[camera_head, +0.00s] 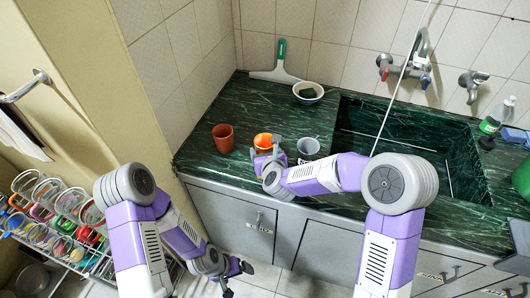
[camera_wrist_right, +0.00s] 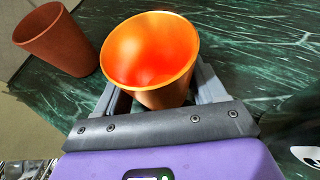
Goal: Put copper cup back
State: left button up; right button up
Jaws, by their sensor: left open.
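The copper cup (camera_head: 263,141), bright orange and shiny inside, is at the front part of the green counter, left of the sink. In the right wrist view the cup (camera_wrist_right: 148,60) has its mouth up, between the two grey fingers of my right gripper (camera_wrist_right: 160,98). The fingers close on its sides; its lower part is partly hidden. In the head view my right gripper (camera_head: 268,160) reaches the cup from the front. Whether the cup's base touches the counter is hidden. My left gripper (camera_head: 238,278) is open and empty, low above the floor in front of the cabinets.
A reddish-brown cup (camera_head: 223,138) stands just left of the copper cup. A grey mug (camera_head: 308,149) stands to its right. A bowl (camera_head: 308,92) and a squeegee (camera_head: 278,66) are behind. The sink (camera_head: 400,125) lies right; a rack of cups (camera_head: 62,222) stands left.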

jog(key=o, duration=0.4)
jog(key=shift+c, duration=0.2)
jog(key=shift+r, duration=0.15)
jog(key=shift+s+r+p, duration=0.2)
jog(key=shift+s+p, duration=0.1)
jog(key=shift+p, duration=0.05)
jog(key=p+v, duration=0.1)
jog(key=v, duration=1)
jog(key=shift+s+d, duration=0.15)
jog(key=shift+s, duration=0.05)
jog(key=shift+f, duration=0.1)
